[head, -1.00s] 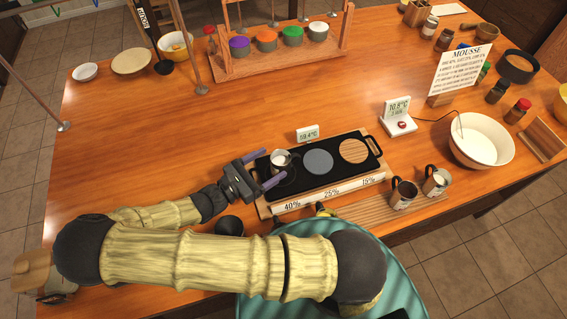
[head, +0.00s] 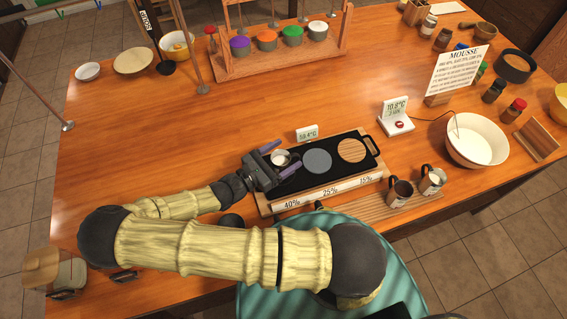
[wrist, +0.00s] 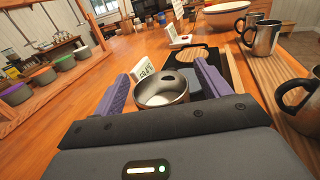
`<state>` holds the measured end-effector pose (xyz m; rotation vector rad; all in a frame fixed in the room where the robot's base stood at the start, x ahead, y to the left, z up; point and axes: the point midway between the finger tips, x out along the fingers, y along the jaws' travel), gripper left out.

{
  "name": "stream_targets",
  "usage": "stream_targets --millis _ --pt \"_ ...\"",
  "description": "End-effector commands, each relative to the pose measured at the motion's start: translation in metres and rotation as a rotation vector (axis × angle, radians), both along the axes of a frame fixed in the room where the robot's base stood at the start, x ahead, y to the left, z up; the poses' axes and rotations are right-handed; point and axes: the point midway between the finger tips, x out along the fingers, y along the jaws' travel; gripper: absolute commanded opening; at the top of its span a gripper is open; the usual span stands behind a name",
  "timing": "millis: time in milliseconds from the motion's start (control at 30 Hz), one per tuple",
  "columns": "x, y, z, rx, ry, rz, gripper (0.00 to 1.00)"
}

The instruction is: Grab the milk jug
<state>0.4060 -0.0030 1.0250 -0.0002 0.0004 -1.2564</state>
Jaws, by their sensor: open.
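A small metal jug (head: 281,159) with white contents stands on the left spot of the black tray (head: 327,179), above the 40% mark. In the wrist view this jug (wrist: 163,98) sits between the two purple fingers of my gripper (wrist: 163,78). My gripper (head: 282,155) is open, with one finger on each side of the jug. I see a gap to the left finger; contact on the right side is hard to tell. Two more metal jugs stand at the right: one with dark contents (head: 398,192) and one with white contents (head: 432,181).
A temperature display (head: 307,133) stands just behind the tray. A second display (head: 397,116) and a large white bowl (head: 480,141) are to the right. A rack with coloured cups (head: 280,58) stands at the back. The table's middle left is clear.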

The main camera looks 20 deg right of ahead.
Motion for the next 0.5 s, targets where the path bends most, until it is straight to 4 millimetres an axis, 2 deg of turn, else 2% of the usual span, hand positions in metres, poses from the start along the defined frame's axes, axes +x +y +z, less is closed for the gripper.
stream_targets --millis 67,100,300,400,500 --pt "0.0 0.0001 0.0 0.0 0.0 0.0 0.76" --pt "0.0001 0.0001 0.0001 0.0 0.0 0.0 0.72" --pt "0.0001 0.0001 0.0001 0.0 0.0 0.0 0.32" --pt "0.0001 0.0001 0.0005 -0.001 0.0 0.0 0.18" --pt "0.0001 0.0001 0.0005 -0.001 0.0 0.0 0.18"
